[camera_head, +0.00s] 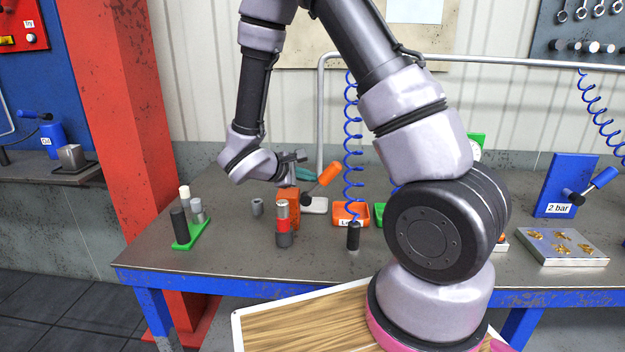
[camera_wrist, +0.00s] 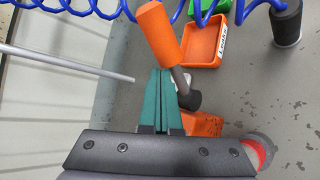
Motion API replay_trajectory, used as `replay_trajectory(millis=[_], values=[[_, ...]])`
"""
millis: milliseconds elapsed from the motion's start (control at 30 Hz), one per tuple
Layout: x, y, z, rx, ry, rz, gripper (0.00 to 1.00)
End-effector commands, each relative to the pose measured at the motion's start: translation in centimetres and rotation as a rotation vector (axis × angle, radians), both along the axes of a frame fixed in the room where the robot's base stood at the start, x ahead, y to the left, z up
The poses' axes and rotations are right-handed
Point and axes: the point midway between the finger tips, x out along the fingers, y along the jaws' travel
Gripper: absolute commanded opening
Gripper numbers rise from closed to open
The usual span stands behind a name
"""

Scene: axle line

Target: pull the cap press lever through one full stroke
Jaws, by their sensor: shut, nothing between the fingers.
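The cap press has an orange body (camera_head: 288,197) and a lever with an orange grip (camera_head: 329,174) that tilts up to the right in the head view. In the wrist view the lever's orange grip (camera_wrist: 158,33) is at the top, its grey rod runs down to a black joint, and the orange body (camera_wrist: 204,124) is below. My gripper (camera_head: 304,172) is at the lever, left of the grip in the head view. In the wrist view my gripper's teal fingers (camera_wrist: 160,92) are shut and empty, close beside the rod. I cannot tell whether they touch it.
A red and grey cylinder (camera_head: 283,228) stands in front of the press. An orange labelled bin (camera_head: 351,212), a blue coiled hose (camera_head: 352,130) and a black post (camera_head: 353,236) are to the right. A green tray (camera_head: 188,243) with several cylinders is left. The front bench is mostly clear.

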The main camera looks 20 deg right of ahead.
Motion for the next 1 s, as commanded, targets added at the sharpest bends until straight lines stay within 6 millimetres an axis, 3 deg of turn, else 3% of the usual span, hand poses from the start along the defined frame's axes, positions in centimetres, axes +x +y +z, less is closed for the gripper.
replay_trajectory(millis=[1000], values=[[-0.41, -1.0, -0.62, 0.0, 0.0, 0.0, 0.0]])
